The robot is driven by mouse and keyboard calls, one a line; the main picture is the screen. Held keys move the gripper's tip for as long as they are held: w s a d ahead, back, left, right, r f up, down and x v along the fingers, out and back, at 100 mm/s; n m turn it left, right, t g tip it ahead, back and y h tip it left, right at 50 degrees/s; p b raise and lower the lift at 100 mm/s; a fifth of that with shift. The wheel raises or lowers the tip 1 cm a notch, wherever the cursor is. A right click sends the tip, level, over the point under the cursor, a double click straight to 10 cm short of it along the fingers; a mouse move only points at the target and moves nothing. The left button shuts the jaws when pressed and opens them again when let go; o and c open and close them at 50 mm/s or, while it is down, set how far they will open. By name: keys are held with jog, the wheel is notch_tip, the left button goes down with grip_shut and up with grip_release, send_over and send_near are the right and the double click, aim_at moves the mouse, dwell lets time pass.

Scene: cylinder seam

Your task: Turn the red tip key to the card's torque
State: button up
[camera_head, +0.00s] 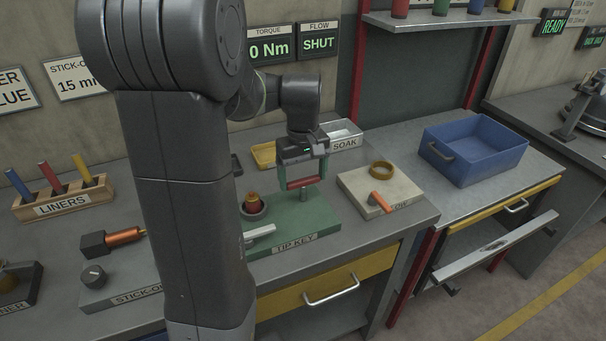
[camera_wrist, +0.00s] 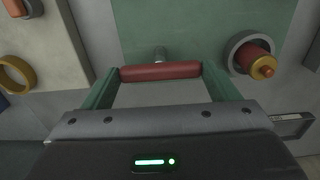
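The red tip key (camera_head: 303,183) is a red crossbar above a short grey post on the green block labelled TIP KEY (camera_head: 318,228). In the wrist view the red bar (camera_wrist: 160,72) lies crosswise between the green fingertips, with the post (camera_wrist: 160,53) behind its middle. My gripper (camera_head: 302,181) is over the block, its fingers at the bar's two ends with no visible gap. The torque display (camera_head: 270,49) shows 0 Nm at its right end; my arm may hide more digits. No card with a torque value is readable.
A red-and-brass tip in a round collar (camera_head: 252,204) stands left of the key, near a pale lever (camera_head: 260,231). A pale block with a brass ring (camera_head: 382,169) and orange handle is to the right. The FLOW display (camera_head: 319,42) reads SHUT. A blue bin (camera_head: 483,150) stands farther right.

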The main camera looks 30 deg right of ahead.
aim_at(303, 179)
jog(key=c, duration=0.3)
jog(key=shift+r+m+p, duration=0.1)
jog(key=shift+m+p, duration=0.35)
jog(key=shift+m, duration=0.85)
jog(key=m, duration=0.3)
jog(key=o, duration=0.9)
notch_tip(303, 179, up, 14)
jog(key=shift+f, duration=0.15)
